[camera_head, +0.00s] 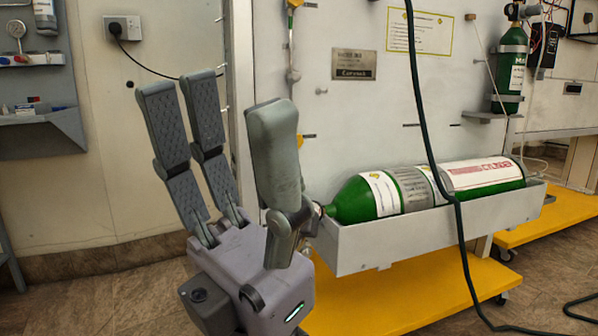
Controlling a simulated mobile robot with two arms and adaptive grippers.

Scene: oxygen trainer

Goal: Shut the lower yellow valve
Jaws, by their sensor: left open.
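My left gripper (226,102) is in the middle left of the head view, close to the camera. It has two dark fingers on the left and one thick finger on the right, spread apart with nothing between them. A small yellow valve handle (304,137) shows on the grey panel just right of the thick finger, which partly hides the area around it. An upper yellow valve (295,3) sits on the same vertical pipe at the top edge of the view. I cannot tell whether the gripper touches the lower valve; no grip on it shows. My right gripper is not in view.
A green gas cylinder (350,202) lies in a grey trough (390,245) right of the gripper, above a yellow base (420,290). A dark hose (415,90) hangs in front of it. A wall socket (122,27) and grey shelf (40,135) are left.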

